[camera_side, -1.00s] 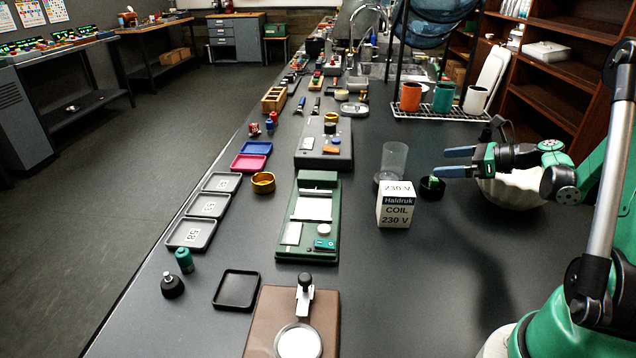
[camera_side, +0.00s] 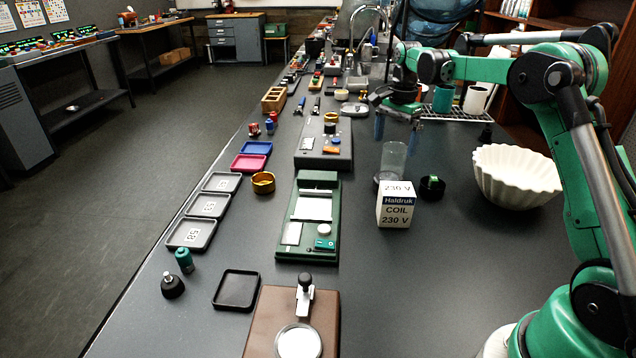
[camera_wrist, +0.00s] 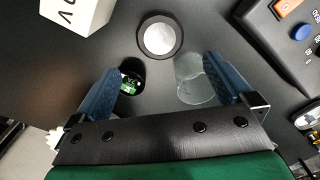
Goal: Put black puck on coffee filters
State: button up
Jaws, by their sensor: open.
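A low black round piece with a green part in its top (camera_side: 432,187), which looks like the black puck, stands on the bench right of the white coil box. It also shows in the wrist view (camera_wrist: 131,77), beside the left finger. The coffee filters (camera_side: 515,178) are a white fluted bowl-shaped stack further right on the bench. My gripper (camera_side: 396,140) points down, open and empty, above the bench behind the puck and near the clear glass. In the wrist view its blue fingers (camera_wrist: 163,65) are spread, with bench between them. The filters are not clearly visible there.
A clear glass cylinder (camera_side: 394,157) stands close by, near the right finger in the wrist view (camera_wrist: 193,82). The coil box (camera_side: 396,207) stands in front. A dark round dish with a pale centre (camera_wrist: 160,38) lies between. A small black object (camera_side: 487,133) stands behind the filters.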

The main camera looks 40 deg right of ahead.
aim_at(389, 178)
notch_tip(389, 178, down, 10)
jog(key=shift+f, duration=0.25)
jog(key=c, duration=1.4)
notch_tip(389, 178, up, 19)
jog(key=s+d+f, duration=0.1)
jog(key=s+d, duration=0.5)
jog(key=s+d+f, duration=0.2)
jog(key=s+d, duration=0.3)
jog(key=s+d+f, duration=0.2)
jog(key=s+d, duration=0.4)
jog(key=shift+s+d+f, duration=0.25)
jog(key=shift+s+d, duration=0.1)
jog(key=shift+f, duration=2.2)
